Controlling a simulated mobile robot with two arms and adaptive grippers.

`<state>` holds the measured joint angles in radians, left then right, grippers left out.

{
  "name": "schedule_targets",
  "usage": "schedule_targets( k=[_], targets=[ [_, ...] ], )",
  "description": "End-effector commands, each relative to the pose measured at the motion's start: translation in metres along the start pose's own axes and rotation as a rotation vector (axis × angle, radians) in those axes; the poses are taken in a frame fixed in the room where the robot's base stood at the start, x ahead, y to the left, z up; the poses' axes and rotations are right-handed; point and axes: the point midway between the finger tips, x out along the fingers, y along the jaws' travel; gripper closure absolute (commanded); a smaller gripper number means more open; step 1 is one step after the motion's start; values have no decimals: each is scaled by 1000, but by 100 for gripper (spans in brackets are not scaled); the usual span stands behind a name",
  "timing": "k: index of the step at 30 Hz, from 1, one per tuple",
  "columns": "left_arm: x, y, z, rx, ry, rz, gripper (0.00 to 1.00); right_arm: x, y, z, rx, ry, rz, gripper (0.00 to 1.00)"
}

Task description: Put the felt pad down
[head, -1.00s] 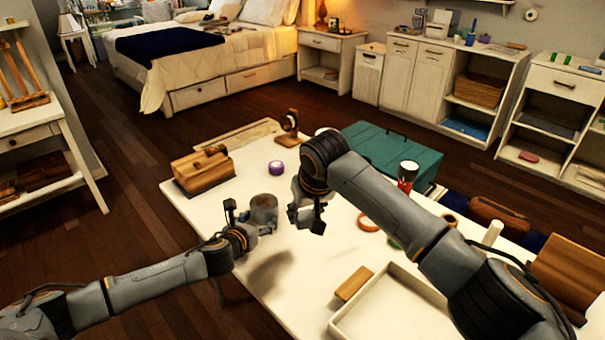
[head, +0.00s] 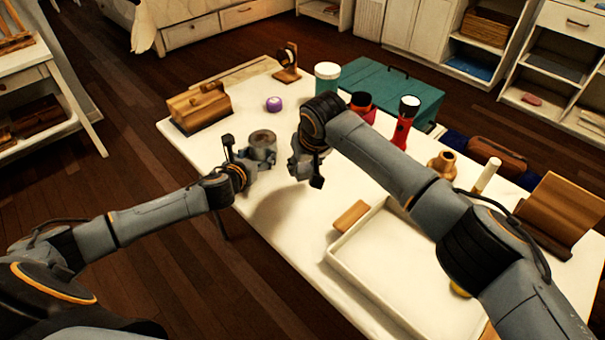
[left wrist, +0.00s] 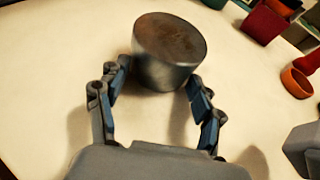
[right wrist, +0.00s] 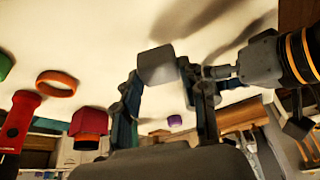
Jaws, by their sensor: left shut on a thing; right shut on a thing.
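A grey block (right wrist: 157,65), apparently the felt pad, is between the fingers of my right gripper (right wrist: 162,85). In the head view my right gripper (head: 304,172) is above the white table, and its own parts hide the block. My left gripper (head: 246,155) is shut on a round grey metal tin (head: 262,143), also in the left wrist view (left wrist: 165,60). The two grippers are close together but apart. I cannot tell whether the tin touches the table.
The white table (head: 285,235) is bare in front of the grippers. A white tray (head: 345,262) and wooden block (head: 350,215) lie at right. A wooden box (head: 200,108), purple tape roll (head: 273,104), teal jar (head: 327,78) and red flashlight (head: 405,118) stand farther back.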

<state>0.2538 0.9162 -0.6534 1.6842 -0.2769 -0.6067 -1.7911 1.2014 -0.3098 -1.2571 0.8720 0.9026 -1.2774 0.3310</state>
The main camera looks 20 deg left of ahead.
Motion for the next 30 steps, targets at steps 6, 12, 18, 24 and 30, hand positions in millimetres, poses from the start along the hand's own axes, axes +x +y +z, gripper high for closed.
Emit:
schedule_targets(
  k=[6,12,18,24,30],
  targets=[
    [0,0,0,0,0,0,40,22,0,10,1,-3,0,77],
    [0,0,0,0,0,0,40,36,-1,15,0,1,-1,77],
    [0,0,0,0,1,0,40,37,-1,15,0,1,-1,77],
    [0,0,0,0,1,0,40,39,0,16,0,1,0,35],
    [0,0,0,0,1,0,40,38,0,16,0,0,0,35]
  ],
)
